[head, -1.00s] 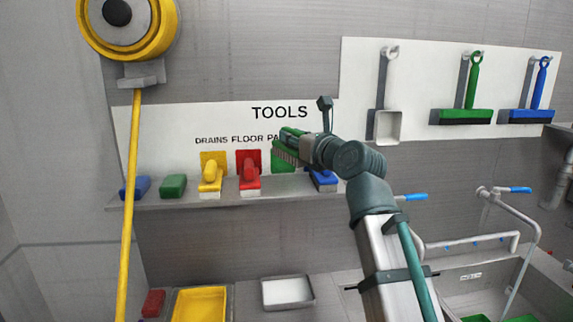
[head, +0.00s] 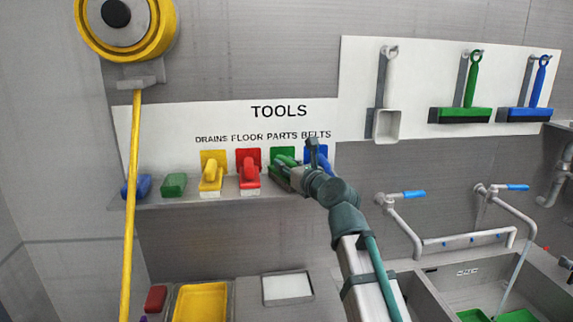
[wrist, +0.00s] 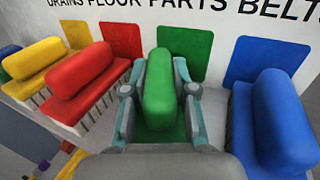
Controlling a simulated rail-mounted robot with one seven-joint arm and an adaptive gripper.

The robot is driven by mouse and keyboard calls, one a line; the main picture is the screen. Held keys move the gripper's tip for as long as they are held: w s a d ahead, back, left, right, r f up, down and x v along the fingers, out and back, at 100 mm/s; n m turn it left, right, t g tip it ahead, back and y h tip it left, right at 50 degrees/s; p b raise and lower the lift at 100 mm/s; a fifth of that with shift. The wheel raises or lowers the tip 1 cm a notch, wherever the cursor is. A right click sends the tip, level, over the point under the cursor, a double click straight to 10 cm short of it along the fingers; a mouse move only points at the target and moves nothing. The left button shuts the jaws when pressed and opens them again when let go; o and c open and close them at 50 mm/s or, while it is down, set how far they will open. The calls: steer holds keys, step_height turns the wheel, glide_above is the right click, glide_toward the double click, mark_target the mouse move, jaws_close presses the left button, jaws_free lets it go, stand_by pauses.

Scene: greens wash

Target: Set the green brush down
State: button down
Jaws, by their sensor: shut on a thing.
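The green brush (wrist: 160,92) is between my gripper's fingers in the wrist view. My gripper (wrist: 158,100) is shut on its raised green handle. In the head view my gripper (head: 286,176) is at the shelf, in front of the green square (head: 283,155) under the word PARTS. The brush is mostly hidden by my gripper there. The brush sits between the red brush (wrist: 82,82) and the blue brush (wrist: 278,125), lined up with the green square. I cannot tell whether its underside touches the shelf (head: 230,195).
The yellow brush (head: 211,175) stands farther left on the shelf. A blue block (head: 136,187) and a green block (head: 174,185) lie at the shelf's left end. A yellow hose (head: 130,210) hangs in front of it. Taps and a sink (head: 465,285) are at lower right.

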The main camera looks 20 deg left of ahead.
steer(key=shift+f, duration=0.15)
steer(key=c, duration=0.9)
jaws_free()
steer(key=shift+c, duration=0.2)
steer(key=shift+r, duration=0.2)
steer(key=b+v, duration=0.2)
steer(key=v, duration=1)
